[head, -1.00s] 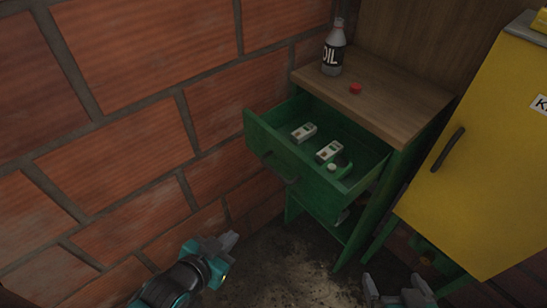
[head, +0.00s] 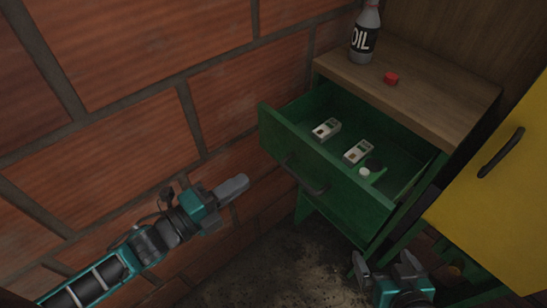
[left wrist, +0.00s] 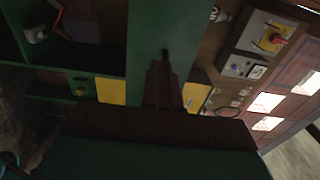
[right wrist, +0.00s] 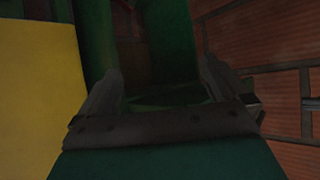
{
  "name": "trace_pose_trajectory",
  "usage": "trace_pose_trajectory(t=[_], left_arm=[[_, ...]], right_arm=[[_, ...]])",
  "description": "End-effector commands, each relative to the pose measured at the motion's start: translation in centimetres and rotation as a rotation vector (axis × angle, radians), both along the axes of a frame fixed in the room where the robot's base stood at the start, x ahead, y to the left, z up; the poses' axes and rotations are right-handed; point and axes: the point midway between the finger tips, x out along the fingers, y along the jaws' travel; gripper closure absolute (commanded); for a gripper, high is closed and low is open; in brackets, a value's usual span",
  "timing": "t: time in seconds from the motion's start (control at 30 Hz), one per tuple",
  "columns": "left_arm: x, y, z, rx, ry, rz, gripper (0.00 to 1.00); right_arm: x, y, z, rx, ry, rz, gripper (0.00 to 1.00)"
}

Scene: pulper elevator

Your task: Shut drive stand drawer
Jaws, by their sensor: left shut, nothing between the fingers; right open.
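The green drive stand drawer (head: 325,172) is pulled out of the stand under a wooden top (head: 420,85). A dark bar handle (head: 304,178) is on its front. Inside lie two small light boxes (head: 326,129) and (head: 358,151) and a small item with a white round part (head: 364,172). My left gripper (head: 233,188) is shut and empty, left of the drawer front and apart from it. My right gripper (head: 384,262) is open and empty, low in front of the stand at the right; in the right wrist view its two fingers (right wrist: 160,88) stand apart.
An oil bottle (head: 366,35) and a red cap (head: 391,78) stand on the wooden top. A yellow cabinet (head: 480,215) with a dark handle is close on the right. A brick wall (head: 140,120) runs along the left. The floor (head: 280,275) in front is clear.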

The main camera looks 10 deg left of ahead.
Motion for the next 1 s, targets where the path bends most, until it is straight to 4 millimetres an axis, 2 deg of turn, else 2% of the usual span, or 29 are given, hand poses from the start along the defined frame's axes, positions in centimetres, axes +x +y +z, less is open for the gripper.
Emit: trace_pose_trajectory(t=[0.3,0.5,0.7,1.0], left_arm=[[5.0,-3.5,0.1,-0.004,-0.002,0.000,1.00],[7.2,-5.2,0.0,-0.002,0.000,0.001,1.00],[8.2,-6.0,0.0,-0.002,0.001,0.001,1.00],[8.2,-6.0,0.0,-0.002,0.003,0.001,1.00]], right_arm=[[-0.1,0.0,-0.4,-0.002,0.005,0.002,0.00],[-0.1,0.0,-0.5,-0.002,0.005,0.004,0.00],[0.0,0.1,-0.4,0.000,0.001,0.006,0.00],[0.2,0.2,-0.2,0.002,-0.004,0.007,0.00]])
